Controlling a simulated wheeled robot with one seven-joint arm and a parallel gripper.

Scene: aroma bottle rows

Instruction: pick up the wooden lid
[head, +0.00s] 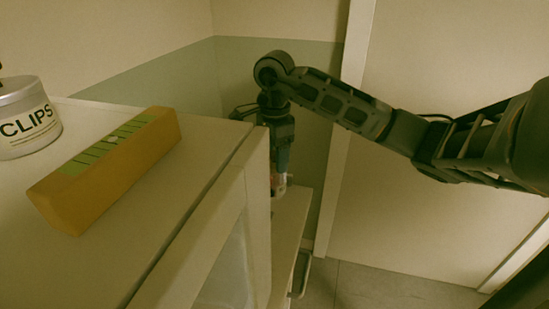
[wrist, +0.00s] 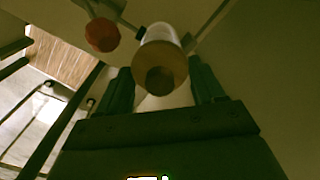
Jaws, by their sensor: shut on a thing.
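The wooden lid (wrist: 174,60) shows in the wrist view as a round tan disc with a darker brown knob-like circle at its centre. It lies between the two teal fingers of my gripper (wrist: 161,72), which is shut on it. A white cylindrical body shows just beyond the lid; I cannot tell whether the two touch. In the head view my gripper (head: 279,172) points down beside the right side of the pale cabinet, with a small whitish and reddish patch at its tip. The lid cannot be made out clearly there.
A reddish-brown faceted object (wrist: 102,34) is left of the lid. A yellow block with a green top (head: 110,165) and a CLIPS jar (head: 28,118) stand on the cabinet top (head: 120,235). A lower pale surface (head: 290,222) is beside the cabinet. Walls close off the back.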

